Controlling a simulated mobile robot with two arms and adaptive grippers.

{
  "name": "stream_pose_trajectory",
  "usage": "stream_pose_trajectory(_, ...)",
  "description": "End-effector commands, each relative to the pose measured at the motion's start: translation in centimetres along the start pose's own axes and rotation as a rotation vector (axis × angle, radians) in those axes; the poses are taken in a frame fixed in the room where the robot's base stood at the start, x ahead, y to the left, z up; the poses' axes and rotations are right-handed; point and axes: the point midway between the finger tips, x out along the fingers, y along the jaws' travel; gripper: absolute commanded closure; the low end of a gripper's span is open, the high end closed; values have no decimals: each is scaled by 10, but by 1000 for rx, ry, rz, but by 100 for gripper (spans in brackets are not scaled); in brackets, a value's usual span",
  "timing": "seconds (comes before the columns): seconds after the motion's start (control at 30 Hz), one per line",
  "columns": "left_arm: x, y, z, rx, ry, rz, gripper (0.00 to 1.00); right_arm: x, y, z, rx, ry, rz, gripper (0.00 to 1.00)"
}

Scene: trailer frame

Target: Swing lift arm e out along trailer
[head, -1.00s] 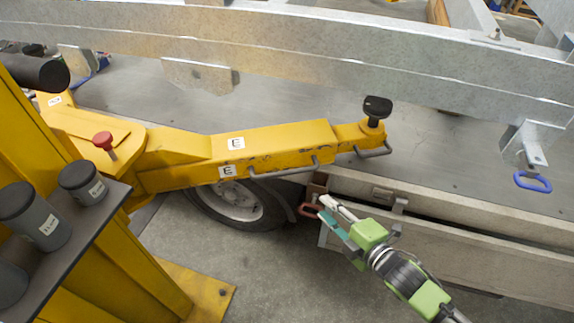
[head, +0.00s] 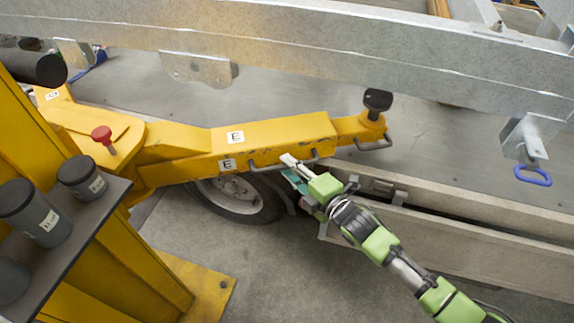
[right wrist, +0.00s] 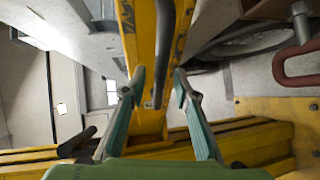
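The yellow lift arm E (head: 275,133) reaches from the yellow post at the left out to the right, with E labels on its top and side. Its far end carries a black round pad (head: 377,100). Grey bar handles (head: 285,164) run along its near side. My right gripper (head: 289,166) is at the handle nearer the middle of the arm. In the right wrist view, the two green fingers (right wrist: 158,90) are apart, with the yellow arm (right wrist: 150,115) and a grey handle bar (right wrist: 163,45) between and beyond them. Whether they touch the bar is unclear. My left gripper is not in view.
A galvanized trailer beam (head: 300,45) crosses above the lift arm. A blue handle (head: 532,176) hangs at the right. A wheel (head: 238,197) and a grey side rail (head: 470,240) lie below. A red knob (head: 102,134) and dark cylinders (head: 82,177) are at the left.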

Motion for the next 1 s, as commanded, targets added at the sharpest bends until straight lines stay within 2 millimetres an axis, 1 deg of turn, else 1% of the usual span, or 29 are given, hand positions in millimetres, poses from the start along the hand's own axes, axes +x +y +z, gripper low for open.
stream_pose_trajectory(0.03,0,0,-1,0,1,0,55,6,0,0,1,0,1,72)
stream_pose_trajectory(0.2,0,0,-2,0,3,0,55,16,0,-1,1,1,0,72)
stream_pose_trajectory(0.5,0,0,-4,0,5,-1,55,17,0,0,0,1,0,72)
stream_pose_trajectory(0.57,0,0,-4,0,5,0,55,17,0,0,0,1,0,88)
stream_pose_trajectory(0.6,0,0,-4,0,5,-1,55,17,0,0,0,1,0,98)
stream_pose_trajectory(0.63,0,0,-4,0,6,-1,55,17,0,0,0,1,0,100)
stream_pose_trajectory(0.87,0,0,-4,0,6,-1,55,16,0,-1,1,-1,-1,100)
stream_pose_trajectory(1.0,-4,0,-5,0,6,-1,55,12,-1,-4,5,-10,-1,100)
